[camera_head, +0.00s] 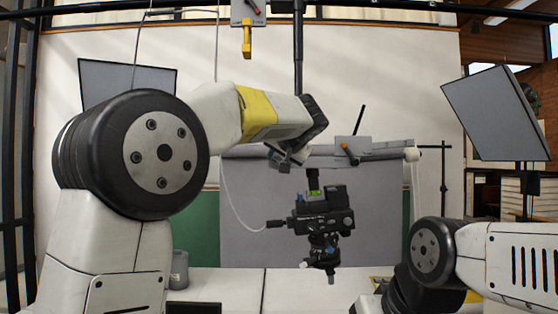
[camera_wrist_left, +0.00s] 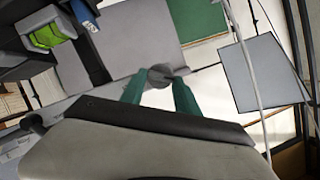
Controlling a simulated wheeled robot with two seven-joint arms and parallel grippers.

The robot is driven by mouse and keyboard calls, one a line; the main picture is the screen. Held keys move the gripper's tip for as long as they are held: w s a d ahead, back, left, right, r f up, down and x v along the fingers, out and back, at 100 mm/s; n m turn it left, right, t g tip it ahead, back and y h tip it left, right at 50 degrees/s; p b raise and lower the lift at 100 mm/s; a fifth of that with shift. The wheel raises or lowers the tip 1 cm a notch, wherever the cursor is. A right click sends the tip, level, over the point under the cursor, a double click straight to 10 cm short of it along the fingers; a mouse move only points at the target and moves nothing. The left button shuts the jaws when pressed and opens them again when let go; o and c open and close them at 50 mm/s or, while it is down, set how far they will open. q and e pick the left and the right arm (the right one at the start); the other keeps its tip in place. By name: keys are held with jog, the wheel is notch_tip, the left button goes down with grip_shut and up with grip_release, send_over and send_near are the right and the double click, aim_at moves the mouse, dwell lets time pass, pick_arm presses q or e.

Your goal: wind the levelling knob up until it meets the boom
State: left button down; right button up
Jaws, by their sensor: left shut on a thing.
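The levelling knob (camera_wrist_left: 160,73) is a round grey disc between the two green fingers of my left gripper (camera_wrist_left: 161,86) in the left wrist view. The fingers are shut on it from both sides. In the head view my left gripper (camera_head: 283,156) is at the left end of the grey boom (camera_head: 380,155), and the knob is too small and covered to make out there. I cannot tell whether the knob touches the boom. My right arm shows at the lower right of the head view, but its fingers are not visible.
A grey panel (camera_head: 475,110) stands at the right and another (camera_head: 125,80) behind my left arm. A grey cup (camera_head: 179,270) stands on the white table (camera_head: 235,290).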

pick_arm(q)
jog(key=c, duration=0.9)
grip_release()
jog(key=shift+s, duration=0.15)
jog(key=v, duration=0.7)
jog(key=shift+s, duration=0.25)
jog(key=shift+d+r, duration=0.1)
jog(key=shift+r, duration=0.05)
